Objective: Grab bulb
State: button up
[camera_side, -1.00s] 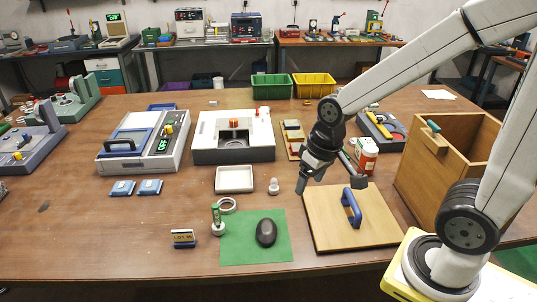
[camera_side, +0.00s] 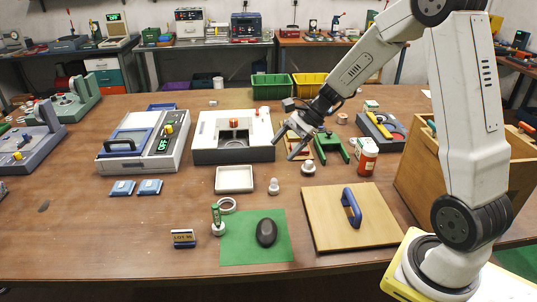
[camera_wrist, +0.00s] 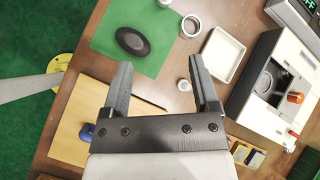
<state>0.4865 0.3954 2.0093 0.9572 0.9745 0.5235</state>
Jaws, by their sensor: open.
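A small whitish, bulb-shaped object (camera_side: 274,187) stands on the table between the shallow white tray and the wooden board; I take it for the bulb. In the wrist view it is a small pale round shape (camera_wrist: 184,86), just inside the right finger. My gripper (camera_side: 287,146) is above the table, behind and higher than this object, with its fingers apart. In the wrist view the gripper (camera_wrist: 160,65) is open, with nothing held between its fingers.
A white tray (camera_side: 234,190) is left of the bulb. A small silvery knob-like piece (camera_side: 308,169) is to its right. A white box (camera_side: 210,150) stands behind.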

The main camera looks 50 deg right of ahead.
jog(key=w+d+m+t+y, duration=0.1)
jog(key=w+d+m+t, duration=0.5)
jog(key=d+m, duration=0.45)
jog(key=n, duration=0.2)
send_near(269, 192)
jog(key=shift+w+a+r, duration=0.25)
jog(key=shift+w+r, duration=0.15)
jog(key=shift+w, duration=0.1)
jog(key=shift+w+a+r, duration=0.25)
jog(key=shift+w+r, duration=0.15)
jog(key=shift+w, duration=0.1)
jog(key=shift+x, duration=1.25)
jog(key=shift+x, duration=2.6)
jog(key=shift+s, duration=0.1)
grip_shut()
